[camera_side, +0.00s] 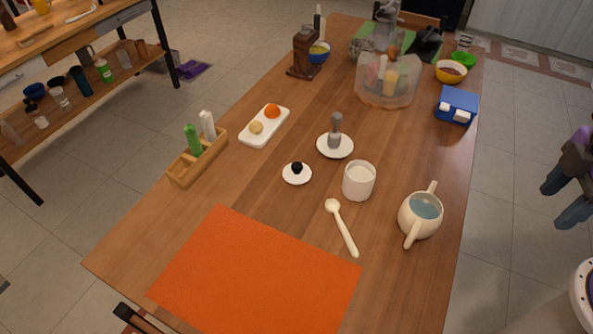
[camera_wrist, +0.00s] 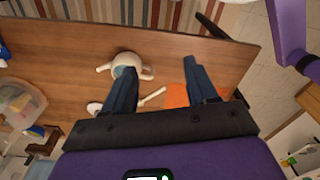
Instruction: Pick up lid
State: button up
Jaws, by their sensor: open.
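The lid (camera_side: 297,175) is a small white disc with a black knob on top. It lies flat on the wooden table, left of a white cup (camera_side: 358,182). A cream teapot (camera_side: 420,214) with blue inside stands uncovered near the right table edge. The teapot also shows in the wrist view (camera_wrist: 127,61), partly behind a finger. My gripper (camera_side: 558,205) is off to the right of the table, far from the lid. In the wrist view my gripper (camera_wrist: 158,68) has its two blue fingers wide apart with nothing between them. I cannot make out the lid there.
A spoon (camera_side: 342,228) lies right of the lid, and an orange mat (camera_side: 256,278) lies in front. A saucer (camera_side: 345,149) with a grey-handled tool stands behind. A white tray (camera_side: 254,138) and a wooden rack (camera_side: 187,172) are to the left. Bare wood surrounds the lid.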

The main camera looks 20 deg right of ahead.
jog(key=w+a+f+n+t+h, duration=0.2)
jog(key=w+a+n, duration=0.15)
jog(key=w, duration=0.45)
jog(key=w+a+f+n+t+h, duration=0.2)
jog(key=w+a+n+t, duration=0.1)
jog(key=w+a, duration=0.3)
jog(key=w+a+f+n+t+h, duration=0.2)
jog(key=w+a+f+n+h, duration=0.1)
jog(key=w, duration=0.6)
jog(key=w+a+f+n+t+y, duration=0.1)
jog(key=w+a+f+n+t, duration=0.4)
jog(key=a, duration=0.4)
jog(key=n+t+y, duration=0.1)
jog(key=n+y, duration=0.3)
jog(key=n, duration=0.3)
send_near(298, 166)
jog(key=x, duration=0.7)
jog(key=shift+w+a+r, duration=0.1)
jog(key=shift+w+r, duration=0.05)
jog(key=shift+r, duration=0.2)
jog(key=shift+f+x, duration=0.15)
jog(key=shift+x, duration=1.2)
jog(key=shift+f+x, duration=0.2)
jog(key=shift+x, duration=1.1)
